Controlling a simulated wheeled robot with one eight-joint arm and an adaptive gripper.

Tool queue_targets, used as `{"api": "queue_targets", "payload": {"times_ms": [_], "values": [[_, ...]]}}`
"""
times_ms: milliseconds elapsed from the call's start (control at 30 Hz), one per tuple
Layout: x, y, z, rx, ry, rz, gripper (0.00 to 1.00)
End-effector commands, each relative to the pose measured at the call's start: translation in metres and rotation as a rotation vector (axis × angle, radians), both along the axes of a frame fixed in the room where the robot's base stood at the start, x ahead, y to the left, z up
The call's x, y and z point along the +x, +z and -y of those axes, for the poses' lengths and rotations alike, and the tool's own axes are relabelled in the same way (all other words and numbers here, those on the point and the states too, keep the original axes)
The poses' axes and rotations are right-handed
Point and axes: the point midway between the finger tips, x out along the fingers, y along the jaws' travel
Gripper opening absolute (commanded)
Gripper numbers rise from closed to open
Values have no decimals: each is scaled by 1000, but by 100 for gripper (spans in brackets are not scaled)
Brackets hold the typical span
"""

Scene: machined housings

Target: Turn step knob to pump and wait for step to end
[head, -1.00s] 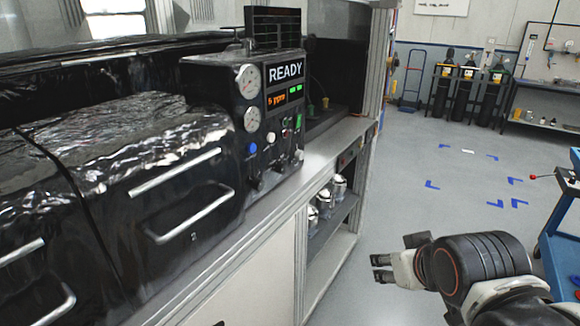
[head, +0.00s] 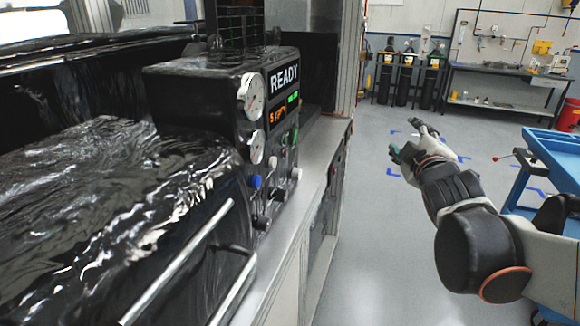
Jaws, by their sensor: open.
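A black control box (head: 195,95) stands on the bench left of centre. Its front panel faces right and shows steeply angled, with a lit READY sign (head: 284,78) and a small orange and green display (head: 278,113). Two round gauges (head: 250,97) sit on its left side. Below are a blue knob (head: 255,182), a white knob (head: 296,173) and several dark knobs (head: 261,221). I cannot tell which is the step knob; labels are too small to read. My gripper (head: 407,141) is open and empty, over the floor well to the right of the panel.
A black housing with metal bar handles (head: 190,255) fills the left foreground. The bench edge (head: 325,150) runs away beside the panel. A blue cart (head: 555,155) stands right of my arm. Gas cylinders (head: 405,78) are at the back. The floor between bench and arm is clear.

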Motion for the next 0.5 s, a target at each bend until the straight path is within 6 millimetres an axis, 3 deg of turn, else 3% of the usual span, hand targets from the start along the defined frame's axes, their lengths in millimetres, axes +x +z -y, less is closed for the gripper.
{"api": "queue_targets", "payload": {"times_ms": [500], "values": [[46,38,-12,-407,113,213,50]]}}
